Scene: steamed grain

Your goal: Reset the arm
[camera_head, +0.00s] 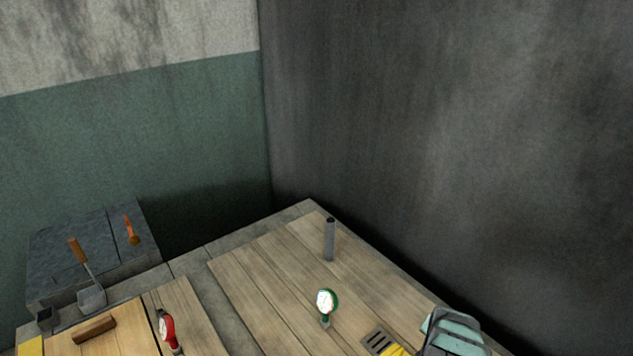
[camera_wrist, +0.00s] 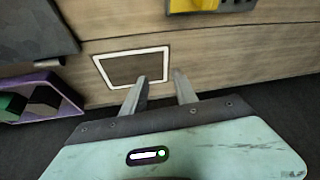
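My gripper (camera_wrist: 160,78) shows in the wrist view with its two grey fingers apart. Nothing is between them. A square with a white border (camera_wrist: 97,68) lies on the wooden surface just past the fingertips; I cannot tell whether the fingers touch that surface. In the head view a teal and grey part of my arm (camera_head: 455,333) shows at the bottom right, by the table's right edge. The fingers cannot be made out there.
The wooden table (camera_head: 262,268) bears a grey upright cylinder (camera_head: 329,242), a green gauge (camera_head: 326,302), a red gauge (camera_head: 168,330), a wooden roller (camera_head: 94,330) and a slotted plate (camera_head: 377,341). A scoop (camera_head: 92,297) stands at left. A purple frame (camera_wrist: 68,86) is left of my fingers.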

